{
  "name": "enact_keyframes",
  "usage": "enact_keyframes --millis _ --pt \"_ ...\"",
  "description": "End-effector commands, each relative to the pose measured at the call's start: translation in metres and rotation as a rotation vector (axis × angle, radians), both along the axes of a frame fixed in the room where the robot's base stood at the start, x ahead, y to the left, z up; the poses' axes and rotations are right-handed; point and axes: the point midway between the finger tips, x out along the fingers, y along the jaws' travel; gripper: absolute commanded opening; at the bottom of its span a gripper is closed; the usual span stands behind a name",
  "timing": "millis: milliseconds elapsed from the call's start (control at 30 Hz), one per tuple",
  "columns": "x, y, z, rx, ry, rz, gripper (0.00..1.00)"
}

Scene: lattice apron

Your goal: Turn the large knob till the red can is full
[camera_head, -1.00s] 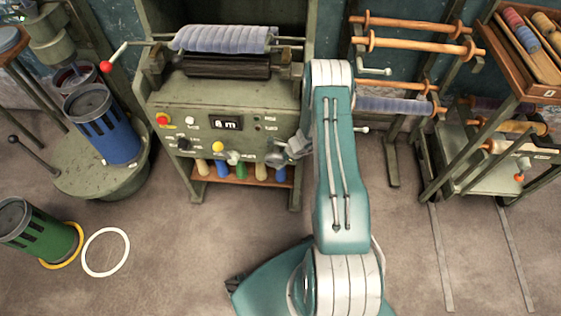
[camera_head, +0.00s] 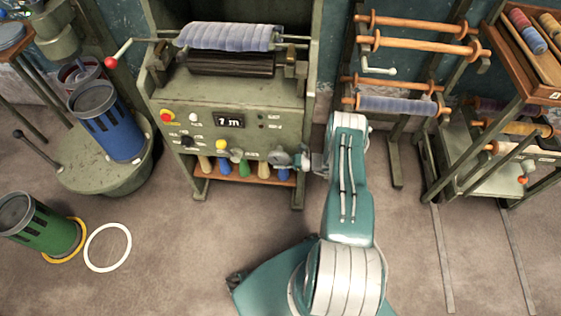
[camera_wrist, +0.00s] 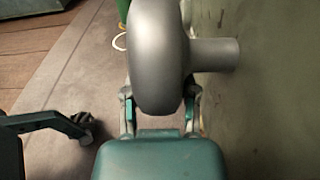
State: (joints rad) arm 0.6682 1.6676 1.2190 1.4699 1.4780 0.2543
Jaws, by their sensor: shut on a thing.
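The large grey knob (camera_wrist: 160,60) fills the middle of the wrist view, its shaft running right into the green panel. My gripper (camera_wrist: 160,108) is shut on it, one finger on each side. In the head view my gripper (camera_head: 297,160) is at the lower right of the machine's panel, and the knob (camera_head: 281,158) is partly covered there. The red can (camera_head: 72,70) stands at the far left on the round green base, mostly hidden behind the blue can (camera_head: 108,125). How full it is cannot be seen. The panel's display (camera_head: 228,121) appears to read 7 m.
A green can (camera_head: 45,225) leans by a yellow ring, with a white ring (camera_head: 107,248) on the floor. A red-tipped crank (camera_head: 111,63) juts from the machine's left. Spool racks (camera_head: 410,45) stand right of my arm. Front floor is mostly clear.

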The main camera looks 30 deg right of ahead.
Motion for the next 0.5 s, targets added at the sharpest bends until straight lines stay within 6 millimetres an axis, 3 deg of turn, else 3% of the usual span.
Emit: enact_keyframes --millis 500 --pt "0.0046 0.0063 -0.0011 0.325 -0.220 -0.004 0.00"
